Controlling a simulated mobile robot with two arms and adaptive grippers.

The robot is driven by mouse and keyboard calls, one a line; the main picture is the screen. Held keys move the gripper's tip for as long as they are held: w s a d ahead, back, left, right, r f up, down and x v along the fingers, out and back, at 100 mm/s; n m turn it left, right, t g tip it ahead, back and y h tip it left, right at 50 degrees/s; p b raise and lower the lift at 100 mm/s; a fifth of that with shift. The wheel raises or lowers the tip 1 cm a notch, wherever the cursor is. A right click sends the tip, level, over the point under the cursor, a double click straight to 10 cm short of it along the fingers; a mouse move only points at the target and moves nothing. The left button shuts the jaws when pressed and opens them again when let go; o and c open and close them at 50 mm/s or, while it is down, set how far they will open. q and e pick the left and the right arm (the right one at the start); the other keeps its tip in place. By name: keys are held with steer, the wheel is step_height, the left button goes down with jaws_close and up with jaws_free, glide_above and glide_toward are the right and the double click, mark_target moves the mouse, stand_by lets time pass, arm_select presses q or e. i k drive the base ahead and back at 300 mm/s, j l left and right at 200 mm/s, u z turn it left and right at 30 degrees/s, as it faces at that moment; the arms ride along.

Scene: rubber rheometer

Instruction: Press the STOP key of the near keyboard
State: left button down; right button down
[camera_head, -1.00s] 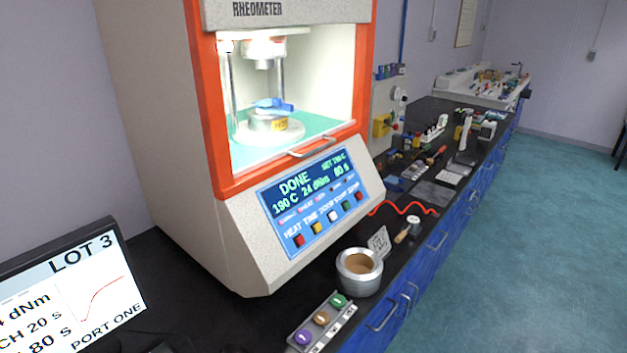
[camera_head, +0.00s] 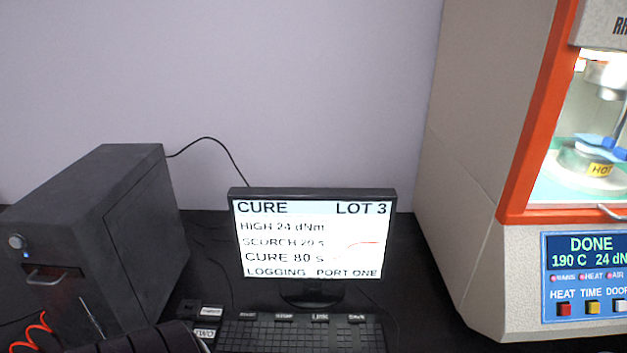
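The black keyboard (camera_head: 300,335) lies on the dark bench at the bottom of the head view, cut off by the lower edge. Along its back row are small light labels, blurred; the second from the left seems to read STOP (camera_head: 284,316). A monitor (camera_head: 313,236) stands behind it and shows CURE, LOT 3, HIGH 24 dNm, CURE 80 s and LOGGING PORT ONE. No gripper fingers show. A dark rounded shape at the bottom left edge may be part of my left arm.
A black computer case (camera_head: 110,225) stands left of the monitor. A small block (camera_head: 207,311) and a label reading TWO (camera_head: 205,334) sit left of the keyboard. The rheometer (camera_head: 480,200) stands at the right, its panel (camera_head: 590,275) reading DONE. Bare bench lies between the keyboard and rheometer.

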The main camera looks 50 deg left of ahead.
mark_target(283, 316)
steer(key=k+u, duration=0.1)
steer(key=u, duration=1.55)
